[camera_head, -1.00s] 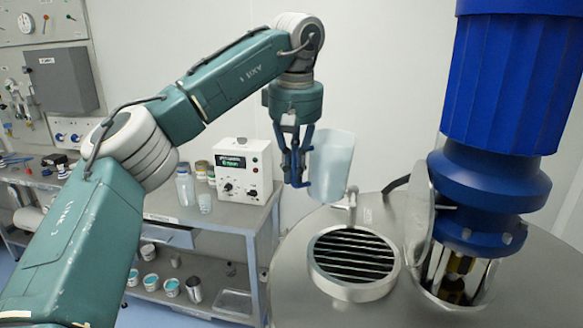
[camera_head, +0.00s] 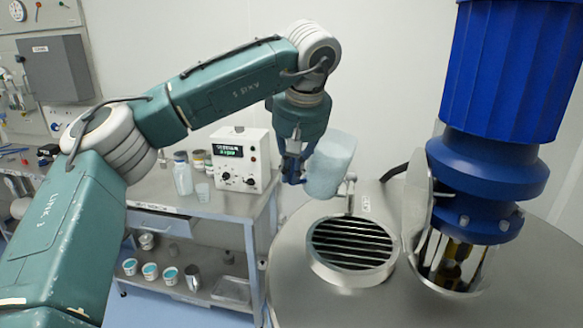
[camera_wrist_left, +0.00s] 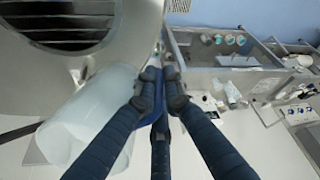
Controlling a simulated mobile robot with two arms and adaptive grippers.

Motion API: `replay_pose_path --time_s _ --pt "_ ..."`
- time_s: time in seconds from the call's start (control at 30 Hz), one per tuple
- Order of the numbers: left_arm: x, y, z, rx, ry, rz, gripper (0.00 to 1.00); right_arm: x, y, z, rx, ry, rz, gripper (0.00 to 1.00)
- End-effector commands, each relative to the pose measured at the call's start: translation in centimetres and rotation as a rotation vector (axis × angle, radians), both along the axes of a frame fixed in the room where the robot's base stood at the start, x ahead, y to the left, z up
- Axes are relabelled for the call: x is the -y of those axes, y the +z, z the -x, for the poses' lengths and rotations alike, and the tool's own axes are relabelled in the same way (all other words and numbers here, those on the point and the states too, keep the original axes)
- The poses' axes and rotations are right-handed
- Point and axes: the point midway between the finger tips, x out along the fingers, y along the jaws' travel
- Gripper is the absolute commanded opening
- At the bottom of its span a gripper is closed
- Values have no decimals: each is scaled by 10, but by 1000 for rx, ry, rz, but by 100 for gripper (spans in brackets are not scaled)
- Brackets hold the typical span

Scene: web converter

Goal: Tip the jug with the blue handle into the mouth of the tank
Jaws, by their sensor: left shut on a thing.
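The jug (camera_head: 331,163) is pale and translucent, and it is tilted with its top leaning right. My left gripper (camera_head: 292,172) is shut on its blue handle, which is mostly hidden by the fingers. In the left wrist view the jug (camera_wrist_left: 88,118) is to the left of my gripper (camera_wrist_left: 162,85), with a bit of blue handle between the fingers. The tank (camera_head: 300,262) is a metal vessel at the lower right. Its round mouth (camera_head: 352,247), covered by a grate of dark slats, lies below and a little right of the jug. My right gripper is not in view.
A big blue motor (camera_head: 505,75) stands on the tank right of the mouth. A raised metal lid (camera_head: 416,200) stands between them. Behind left, a bench (camera_head: 215,205) carries a white instrument (camera_head: 240,160), bottles and cans. Several cups stand on its lower shelf.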

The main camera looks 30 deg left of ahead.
Motion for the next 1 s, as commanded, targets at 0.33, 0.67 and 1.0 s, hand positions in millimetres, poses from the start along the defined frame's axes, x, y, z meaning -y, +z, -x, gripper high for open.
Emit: replay_pose_path --time_s 0.33,0.67,1.0 --pt "3 -7 2 50 -2 -54 0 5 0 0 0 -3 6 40" --pt "6 -15 4 93 -3 -105 0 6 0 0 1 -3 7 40" --pt "8 -24 6 136 -2 -160 0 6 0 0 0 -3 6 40"
